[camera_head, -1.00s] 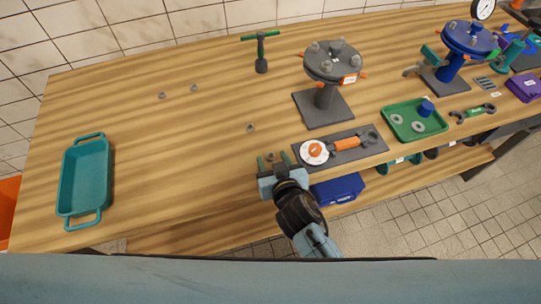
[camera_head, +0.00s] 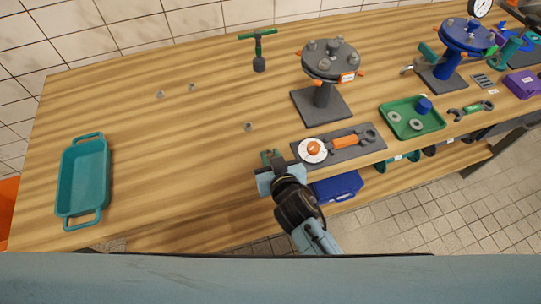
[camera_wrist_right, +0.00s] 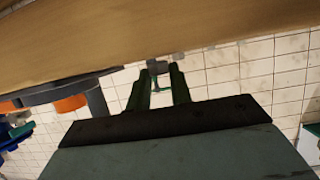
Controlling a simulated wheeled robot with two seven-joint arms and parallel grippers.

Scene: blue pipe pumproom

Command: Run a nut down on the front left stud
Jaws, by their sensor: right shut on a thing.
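My right gripper (camera_head: 268,158) is at the front edge of the bench, its fingers drawn together on a small grey nut. In the right wrist view the nut (camera_wrist_right: 158,67) sits between the fingertips (camera_wrist_right: 160,78). Whether it is clear of the bench top I cannot tell. The grey round flange (camera_head: 345,71) stands on a post and square base, behind and to the right of the gripper. Several studs or nuts stand up from its top, one toward the front left (camera_head: 324,64); its thread is too small to make out. My left gripper is not in view.
Loose nuts lie at the left (camera_head: 160,94), (camera_head: 192,87) and nearer (camera_head: 248,126). A green T-handled tool (camera_head: 259,50) stands behind. A grey mat (camera_head: 371,149) with a dial and orange wrench lies right of the gripper.

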